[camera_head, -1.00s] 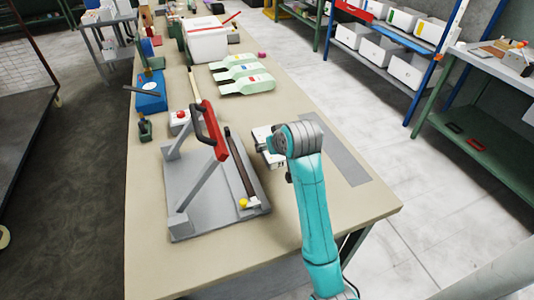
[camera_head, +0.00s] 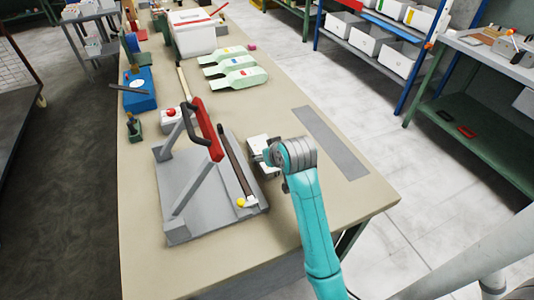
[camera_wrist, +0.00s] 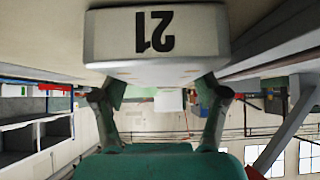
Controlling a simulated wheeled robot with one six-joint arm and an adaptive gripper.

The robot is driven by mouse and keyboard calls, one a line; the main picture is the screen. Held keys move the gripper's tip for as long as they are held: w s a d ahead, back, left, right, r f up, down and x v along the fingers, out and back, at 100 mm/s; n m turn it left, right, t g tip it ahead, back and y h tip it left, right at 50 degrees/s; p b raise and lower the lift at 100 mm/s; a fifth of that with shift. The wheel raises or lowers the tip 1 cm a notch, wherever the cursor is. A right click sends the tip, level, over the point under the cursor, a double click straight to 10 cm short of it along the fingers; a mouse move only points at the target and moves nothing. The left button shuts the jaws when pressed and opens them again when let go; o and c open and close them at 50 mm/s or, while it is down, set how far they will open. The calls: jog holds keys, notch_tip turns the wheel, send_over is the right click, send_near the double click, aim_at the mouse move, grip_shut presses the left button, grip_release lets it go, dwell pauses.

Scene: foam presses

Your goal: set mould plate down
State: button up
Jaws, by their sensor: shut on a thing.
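The mould plate (camera_wrist: 157,35) is a pale block marked "21", upside down in the wrist view. My gripper (camera_wrist: 157,88) is shut on it, one finger at each side of its underside in that picture. In the head view the plate (camera_head: 258,142) shows as a small pale block just right of the grey press base, partly covered by my gripper (camera_head: 268,152). It is over the tan table (camera_head: 300,215). Whether it touches the table cannot be told.
The press (camera_head: 172,228) with a red and black handle (camera_head: 208,130) stands close on the left. A flat grey strip (camera_head: 330,142) lies clear to the right. Bare table lies in front.

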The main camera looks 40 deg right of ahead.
jog(key=o, duration=1.7)
